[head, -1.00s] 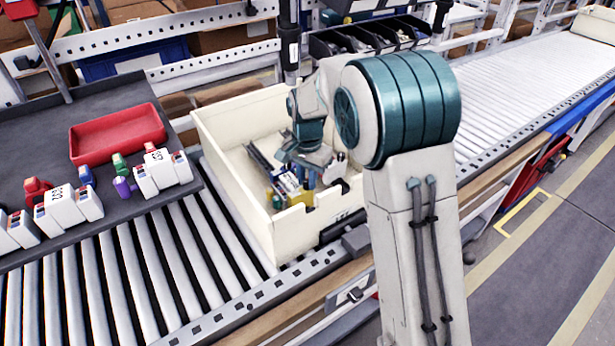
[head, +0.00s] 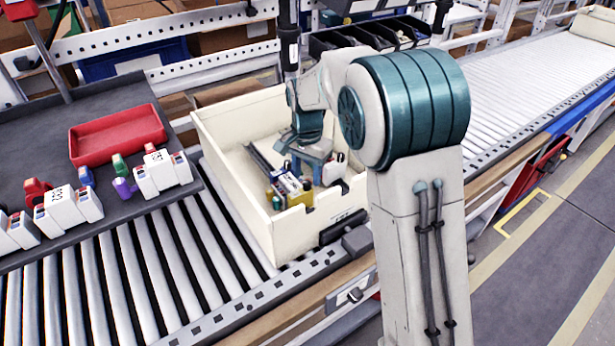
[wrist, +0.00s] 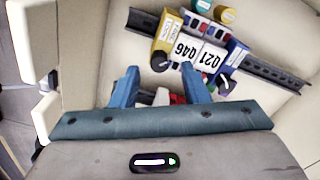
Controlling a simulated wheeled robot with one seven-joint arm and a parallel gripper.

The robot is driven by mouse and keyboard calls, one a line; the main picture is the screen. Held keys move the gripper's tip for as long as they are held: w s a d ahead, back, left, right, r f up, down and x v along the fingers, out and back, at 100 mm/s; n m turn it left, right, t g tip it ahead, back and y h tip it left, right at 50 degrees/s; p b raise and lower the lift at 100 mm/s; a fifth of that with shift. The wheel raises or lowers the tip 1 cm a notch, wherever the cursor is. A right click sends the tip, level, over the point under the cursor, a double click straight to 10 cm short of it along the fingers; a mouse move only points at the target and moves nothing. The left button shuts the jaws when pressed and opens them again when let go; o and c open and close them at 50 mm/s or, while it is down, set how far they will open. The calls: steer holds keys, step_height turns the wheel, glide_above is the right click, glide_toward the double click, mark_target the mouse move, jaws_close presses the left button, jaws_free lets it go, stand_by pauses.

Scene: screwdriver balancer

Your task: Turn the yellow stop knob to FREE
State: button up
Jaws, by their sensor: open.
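A dark rail (wrist: 272,75) lies in the cream tote and carries a yellow end block (wrist: 167,38) with a white label and a black knob (wrist: 159,61). The label's words are too small to read surely, and so is the knob's setting. White modules marked 046 and 021 (wrist: 198,58) sit beside it, then a blue end block (wrist: 236,57) with its own black knob. My gripper (wrist: 160,71) is open, its blue fingers apart, with the yellow block's knob near the gap between their tips. In the head view my gripper (head: 313,153) is low inside the tote.
The tote's cream walls (head: 232,205) surround my gripper closely. Teal and yellow round parts (wrist: 203,5) lie by the rail, and red and white parts (wrist: 165,97) show between my fingers. A dark tray (head: 110,205) at left holds a red bin (head: 118,135) and modules.

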mark_target(309, 183)
step_height(309, 183, up, 12)
steer(key=shift+f, duration=0.25)
steer(key=s+d+r+n+t+p, duration=0.1)
steer(key=s+d+r+n+p, duration=0.15)
steer(key=s+d, duration=0.75)
steer(key=s+d+f+n+t, duration=0.1)
steer(key=s+d+f, duration=0.1)
steer(key=s, duration=0.5)
steer(key=s+d+f+n, duration=0.2)
steer(key=s+d, duration=0.1)
steer(key=s, duration=0.5)
steer(key=shift+s+d+f+t, duration=0.15)
steer(key=shift+s+d+t, duration=0.15)
steer(key=shift+t, duration=0.1)
steer(key=shift+d+n, duration=0.1)
steer(key=shift+n, duration=0.15)
steer(key=shift+c, duration=0.5)
